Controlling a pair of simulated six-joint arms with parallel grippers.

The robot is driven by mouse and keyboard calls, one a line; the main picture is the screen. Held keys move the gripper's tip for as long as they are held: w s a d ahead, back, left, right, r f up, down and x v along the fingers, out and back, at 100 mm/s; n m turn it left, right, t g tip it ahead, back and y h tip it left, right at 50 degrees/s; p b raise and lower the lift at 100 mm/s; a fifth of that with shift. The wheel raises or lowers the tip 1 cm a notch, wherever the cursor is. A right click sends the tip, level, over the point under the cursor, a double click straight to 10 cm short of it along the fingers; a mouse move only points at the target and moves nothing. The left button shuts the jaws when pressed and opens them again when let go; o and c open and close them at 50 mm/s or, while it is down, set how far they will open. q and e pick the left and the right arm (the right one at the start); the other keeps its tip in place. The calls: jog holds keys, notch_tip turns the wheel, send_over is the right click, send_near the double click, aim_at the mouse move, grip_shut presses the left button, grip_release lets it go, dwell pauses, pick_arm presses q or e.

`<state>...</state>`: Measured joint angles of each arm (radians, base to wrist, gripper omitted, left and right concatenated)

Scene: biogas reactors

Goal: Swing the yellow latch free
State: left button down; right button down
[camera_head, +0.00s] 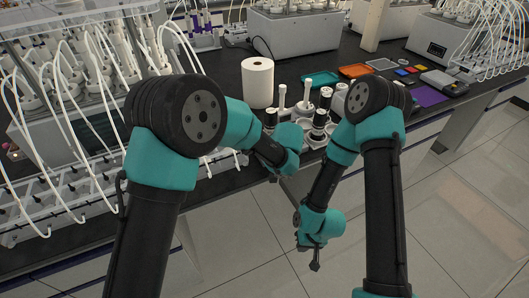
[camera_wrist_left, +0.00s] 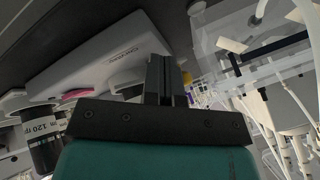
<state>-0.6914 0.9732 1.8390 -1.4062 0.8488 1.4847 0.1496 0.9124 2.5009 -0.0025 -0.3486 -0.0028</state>
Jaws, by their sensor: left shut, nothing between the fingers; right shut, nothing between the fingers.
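I cannot make out a yellow latch for certain in either view. A small yellowish bit (camera_wrist_left: 187,78) shows just right of my left fingers in the left wrist view, too small to identify. My left gripper (camera_wrist_left: 166,65) is shut and empty, in front of a pale grey device (camera_wrist_left: 100,55) with lettering. In the head view its fingers are hidden behind my left wrist, among the bottles near the bench's front edge. My right gripper (camera_head: 315,264) is shut and empty, pointing down over the floor in front of the bench.
A white paper roll (camera_head: 257,82) stands behind several black-and-white bottles (camera_head: 319,122). A rack of tubed bottles (camera_head: 75,140) fills the left. Teal (camera_head: 320,79) and orange (camera_head: 354,71) trays and a purple mat (camera_head: 429,96) lie toward the right. The floor in front is clear.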

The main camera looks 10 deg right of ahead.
pick_arm(q)
jog(key=shift+a, duration=0.25)
dwell(0.4)
jog(key=v, duration=1.7)
jog(key=shift+r, duration=0.2)
